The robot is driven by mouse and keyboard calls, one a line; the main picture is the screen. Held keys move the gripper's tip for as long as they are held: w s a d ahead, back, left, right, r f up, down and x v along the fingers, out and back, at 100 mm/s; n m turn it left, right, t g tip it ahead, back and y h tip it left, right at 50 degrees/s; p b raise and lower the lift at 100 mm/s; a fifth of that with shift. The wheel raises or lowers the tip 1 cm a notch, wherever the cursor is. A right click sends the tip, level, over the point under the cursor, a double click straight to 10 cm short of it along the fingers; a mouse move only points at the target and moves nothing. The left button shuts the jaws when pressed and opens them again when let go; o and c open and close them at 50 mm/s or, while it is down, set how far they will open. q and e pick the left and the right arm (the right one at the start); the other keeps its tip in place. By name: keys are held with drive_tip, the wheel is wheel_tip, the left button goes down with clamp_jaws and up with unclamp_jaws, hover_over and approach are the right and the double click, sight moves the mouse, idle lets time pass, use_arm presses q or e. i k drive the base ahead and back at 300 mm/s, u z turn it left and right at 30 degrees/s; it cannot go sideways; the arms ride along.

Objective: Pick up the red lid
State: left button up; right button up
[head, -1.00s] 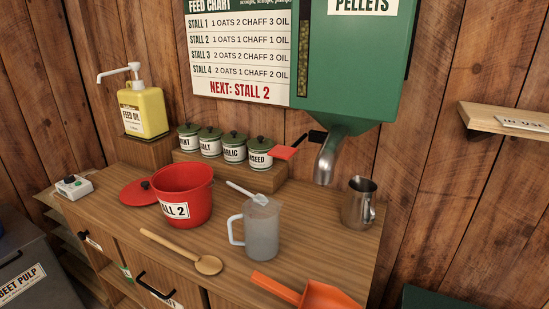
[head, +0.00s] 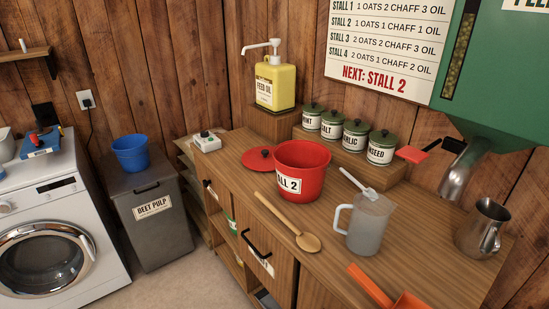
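The red lid (head: 257,159) lies on the wooden counter in the head view, just left of the red bucket. The red bucket (head: 309,163) stands upright and carries a label ending in "ALL 2". Neither of my grippers shows in the head view.
A feed oil pump bottle (head: 275,82) stands behind the lid. A beet pulp bin (head: 151,216) is at left.

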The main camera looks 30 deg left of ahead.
sight(260, 159)
drive_tip(key=u, duration=2.1)
drive_tip(key=i, duration=1.5)
drive_tip(key=z, duration=2.85)
